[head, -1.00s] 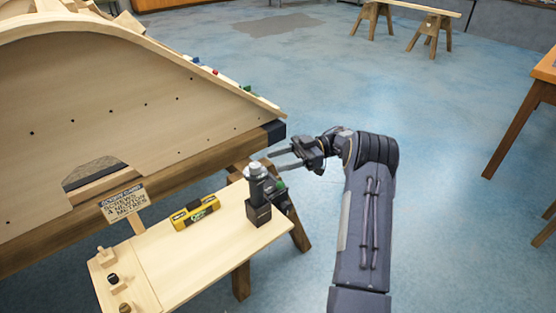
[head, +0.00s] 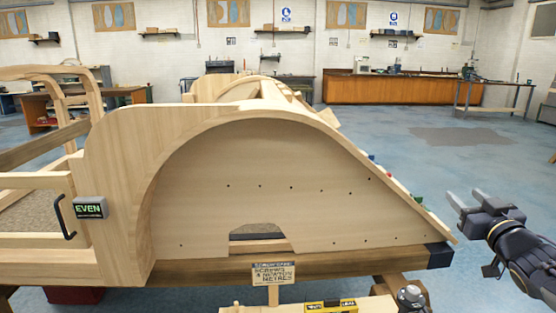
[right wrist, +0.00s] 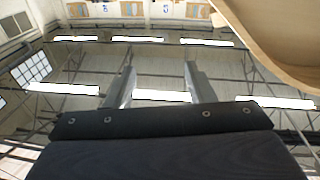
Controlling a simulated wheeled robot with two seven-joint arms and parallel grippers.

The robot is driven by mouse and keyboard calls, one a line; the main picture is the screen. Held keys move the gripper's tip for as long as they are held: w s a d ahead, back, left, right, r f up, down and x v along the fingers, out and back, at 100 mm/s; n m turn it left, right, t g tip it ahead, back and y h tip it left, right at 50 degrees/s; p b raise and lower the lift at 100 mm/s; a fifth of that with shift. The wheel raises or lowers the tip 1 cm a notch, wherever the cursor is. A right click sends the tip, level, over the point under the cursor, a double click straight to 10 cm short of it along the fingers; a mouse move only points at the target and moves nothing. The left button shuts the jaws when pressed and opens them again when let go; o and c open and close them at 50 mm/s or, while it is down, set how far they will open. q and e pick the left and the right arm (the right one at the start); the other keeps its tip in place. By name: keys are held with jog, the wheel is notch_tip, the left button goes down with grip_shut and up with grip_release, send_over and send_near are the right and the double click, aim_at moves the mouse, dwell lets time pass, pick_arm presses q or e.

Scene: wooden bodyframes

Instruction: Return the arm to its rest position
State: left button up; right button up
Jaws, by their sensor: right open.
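My right gripper (head: 466,204) is at the right edge of the head view, raised to the right of the wooden bodyframe's (head: 300,185) sloping end. Its two fingers are apart and nothing is between them. In the right wrist view the open fingers (right wrist: 160,85) point towards the far wall and ceiling, with a curved wooden edge (right wrist: 275,50) at the upper right. The dark power tool (head: 411,298) stands upright on the small side table at the bottom, apart from my gripper. My left gripper is not in view.
The bodyframe rests on a thick wooden beam (head: 340,264). A sign (head: 273,273) and a yellow level (head: 330,306) are at the bottom. An "EVEN" device (head: 90,208) is on the frame at left. Blue floor (head: 400,160) is open behind my right gripper.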

jog(key=s+a+f+m+g+y, duration=0.1)
jog(key=s+a+f+g, duration=0.3)
jog(key=s+a+f, duration=0.5)
jog(key=s+a+f+m+g+y, duration=0.15)
jog(key=s+a+f+g, duration=0.35)
jog(key=s, duration=0.8)
jog(key=s+a+f+g+y, duration=0.2)
jog(key=s+a+f+g, duration=0.2)
jog(key=s+a+f, duration=0.55)
notch_tip(320, 180, up, 18)
jog(key=d+p, duration=0.2)
jog(key=p, duration=1.4)
jog(key=shift+s+d, duration=0.15)
jog(key=shift+s, duration=0.3)
